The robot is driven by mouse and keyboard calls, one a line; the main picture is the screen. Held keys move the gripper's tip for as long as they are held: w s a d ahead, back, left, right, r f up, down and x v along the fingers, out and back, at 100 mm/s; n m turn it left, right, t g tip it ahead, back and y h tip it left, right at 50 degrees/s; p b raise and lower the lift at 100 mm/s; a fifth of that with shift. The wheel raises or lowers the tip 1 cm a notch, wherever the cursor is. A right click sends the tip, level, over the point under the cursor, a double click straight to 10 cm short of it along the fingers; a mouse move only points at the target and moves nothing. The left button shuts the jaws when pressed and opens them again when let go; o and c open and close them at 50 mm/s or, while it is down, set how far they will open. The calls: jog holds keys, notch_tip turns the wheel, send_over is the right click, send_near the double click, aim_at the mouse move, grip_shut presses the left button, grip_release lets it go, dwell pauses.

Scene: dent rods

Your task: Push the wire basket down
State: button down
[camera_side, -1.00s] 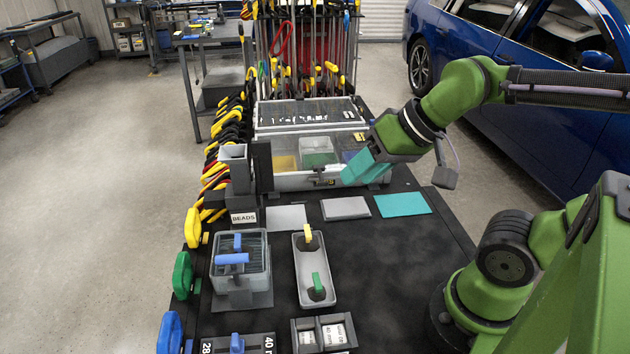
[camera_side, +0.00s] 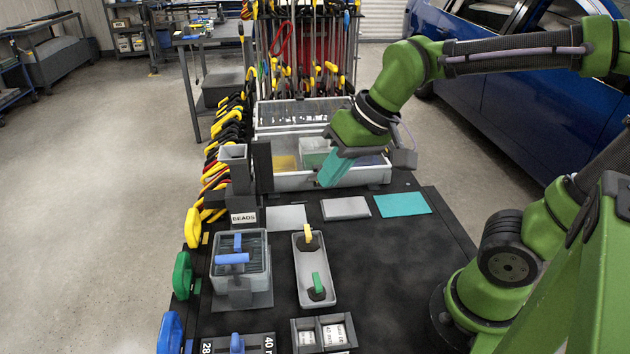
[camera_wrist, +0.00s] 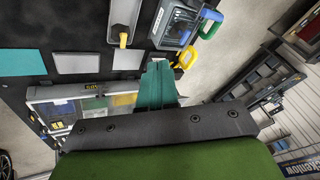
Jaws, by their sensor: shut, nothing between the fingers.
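The wire basket (camera_side: 256,250) appears as a dark, barred insert with blue handles (camera_side: 232,258), sitting in a grey square tank (camera_side: 245,283) at the left front of the black bench. How deep it sits is hard to tell. In the wrist view the basket (camera_wrist: 178,27) shows at the top, beyond the fingertips. My gripper (camera_side: 328,182) has teal fingers, is shut and empty, and hangs tilted down in front of the grey lidded case, well behind and right of the basket. Its shut fingers (camera_wrist: 157,68) also show in the wrist view.
The grey case (camera_side: 290,181) holds coloured compartments. A BEADS post (camera_side: 238,190) stands behind the tank. Flat plates, including a teal one (camera_side: 402,205), lie mid-bench. A grey tray (camera_side: 300,275) with yellow and green handles sits right of the tank. Colourful clamps line the left edge.

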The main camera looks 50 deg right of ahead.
aim_at(236, 255)
jog(key=w+a+r+m+g, duration=0.3)
jog(key=w+a+m+g, duration=0.2)
jog(key=w+a, duration=0.7)
jog(key=shift+r+m+g+h, duration=0.25)
jog(key=shift+m+g+h, duration=0.15)
jog(key=shift+g, duration=0.4)
jog(key=f, duration=0.4)
jog(key=s+a+f, duration=0.1)
jog(key=f, duration=0.4)
jog(key=a+f, duration=0.1)
jog(key=f, duration=0.3)
jog(key=shift+s+f, duration=0.25)
jog(key=shift+s, duration=0.15)
jog(key=shift+f, duration=0.15)
jog(key=shift+f, duration=2.05)
